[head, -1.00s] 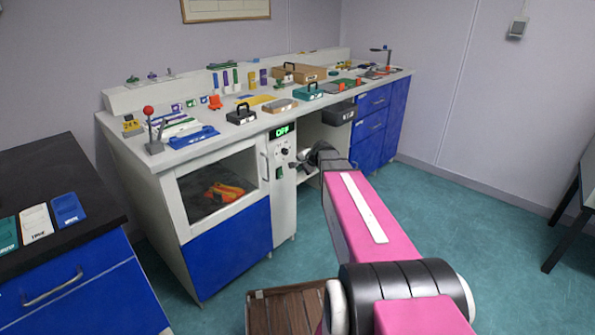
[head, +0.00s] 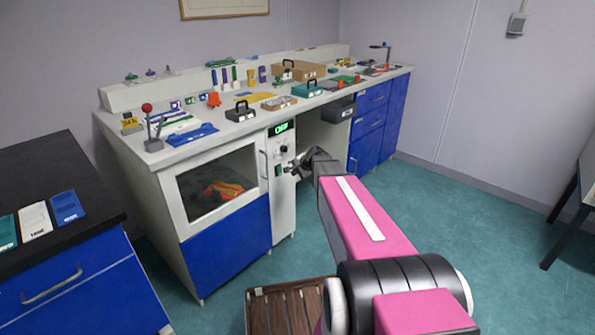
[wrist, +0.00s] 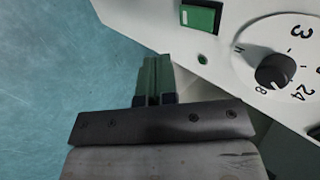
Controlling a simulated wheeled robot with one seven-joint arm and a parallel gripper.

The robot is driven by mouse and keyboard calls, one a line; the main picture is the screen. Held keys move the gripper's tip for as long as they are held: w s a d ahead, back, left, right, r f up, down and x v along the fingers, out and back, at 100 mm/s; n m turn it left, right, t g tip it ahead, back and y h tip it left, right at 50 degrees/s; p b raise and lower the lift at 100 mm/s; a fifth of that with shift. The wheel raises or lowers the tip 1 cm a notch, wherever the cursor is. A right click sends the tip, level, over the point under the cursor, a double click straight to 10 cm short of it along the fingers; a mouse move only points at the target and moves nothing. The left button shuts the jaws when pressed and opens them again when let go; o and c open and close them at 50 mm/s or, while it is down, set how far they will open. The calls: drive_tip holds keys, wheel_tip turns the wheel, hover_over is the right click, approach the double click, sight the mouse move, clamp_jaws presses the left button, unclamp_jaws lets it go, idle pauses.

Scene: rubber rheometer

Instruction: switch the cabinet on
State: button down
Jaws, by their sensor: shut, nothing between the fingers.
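The cabinet (head: 171,207) is white with a dark window in its door and orange things inside. On its narrow control panel, a green display (head: 281,128) appears to read OFF. Below it are a round black knob (head: 284,149) and a small green switch (head: 278,170). In the head view my gripper (head: 293,170) is just right of the switch.
The long bench top (head: 185,153) holds boxes, coloured cards and a red-knobbed lever (head: 149,122). A black-topped counter (head: 70,170) stands at left. An open bay and blue drawers (head: 370,127) lie right of the panel.

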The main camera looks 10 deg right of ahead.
sight(280, 172)
drive_tip(key=shift+w+a+f, duration=0.75)
drive_tip(key=shift+w, duration=0.25)
drive_tip(key=shift+w+a+f, duration=0.7)
drive_tip(key=shift+w+f, duration=0.05)
drive_tip(key=shift+w, duration=0.3)
drive_tip(key=shift+w+a+f, duration=0.75)
drive_tip(key=shift+w, duration=0.25)
drive_tip(key=shift+w+a+f, duration=0.1)
drive_tip(key=shift+w+a, duration=0.05)
drive_tip(key=shift+w, duration=0.1)
drive_tip(key=shift+r, duration=0.85)
